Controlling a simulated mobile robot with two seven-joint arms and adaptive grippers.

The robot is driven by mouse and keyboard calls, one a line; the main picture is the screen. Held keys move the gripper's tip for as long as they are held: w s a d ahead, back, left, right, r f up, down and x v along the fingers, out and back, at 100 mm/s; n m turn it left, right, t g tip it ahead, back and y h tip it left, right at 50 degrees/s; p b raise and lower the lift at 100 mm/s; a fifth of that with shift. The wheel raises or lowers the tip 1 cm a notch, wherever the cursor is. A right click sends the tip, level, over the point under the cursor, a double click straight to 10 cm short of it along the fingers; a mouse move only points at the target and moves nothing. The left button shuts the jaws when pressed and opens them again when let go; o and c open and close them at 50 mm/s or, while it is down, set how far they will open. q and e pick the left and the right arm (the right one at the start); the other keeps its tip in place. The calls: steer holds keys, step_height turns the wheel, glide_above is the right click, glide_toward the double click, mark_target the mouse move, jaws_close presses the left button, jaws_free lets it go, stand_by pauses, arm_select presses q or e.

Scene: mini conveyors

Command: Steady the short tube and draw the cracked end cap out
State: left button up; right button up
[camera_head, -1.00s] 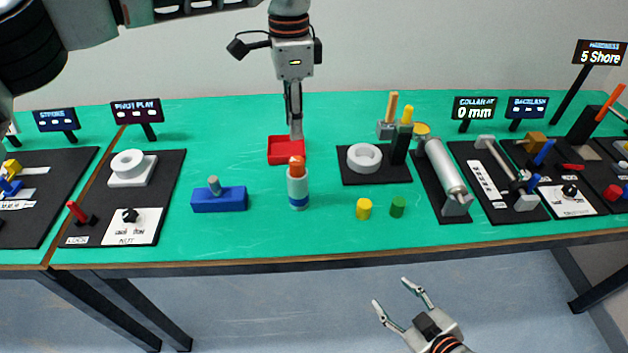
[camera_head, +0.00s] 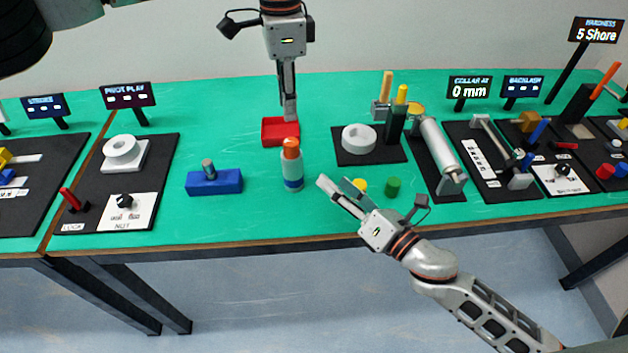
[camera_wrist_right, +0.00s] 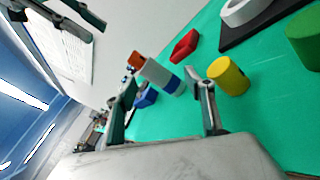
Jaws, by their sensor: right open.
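The short tube (camera_head: 291,172) stands upright on the green table, pale grey with a blue band low down. The orange end cap (camera_head: 290,147) is seated on its top; no crack can be made out. In the right wrist view the tube (camera_wrist_right: 166,77) and cap (camera_wrist_right: 136,60) appear beyond and between my fingers. My right gripper (camera_head: 335,182) is open and empty, just right of the tube and not touching it. My left gripper (camera_head: 290,117) points down, empty, behind the tube by the red tray. Its fingers appear apart in the right wrist view (camera_wrist_right: 95,30).
The red tray (camera_head: 268,131) sits behind the tube. A blue block with a grey peg (camera_head: 225,184) lies left. A yellow cylinder (camera_wrist_right: 229,76) and a green cylinder (camera_head: 393,187) stand right. A black board with a white ring (camera_head: 359,138) is behind them.

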mark_target(299, 172)
steer(key=w+a+n, duration=0.1)
steer(key=n, duration=0.2)
steer(key=w+a+n, duration=0.1)
steer(key=a+n, duration=0.1)
steer(key=n, duration=0.1)
steer(key=w+a+f+n+y, duration=0.1)
steer(key=a+n, duration=0.1)
steer(key=n, duration=0.1)
steer(key=shift+a+g, duration=0.1)
steer(key=shift+g, duration=0.3)
steer(key=shift+x, duration=3.85)
steer(key=shift+a+f, duration=0.1)
steer(key=c, duration=1.4)
steer(key=shift+c, duration=0.2)
steer(key=shift+s+f, duration=0.1)
steer(key=shift+f, duration=0.15)
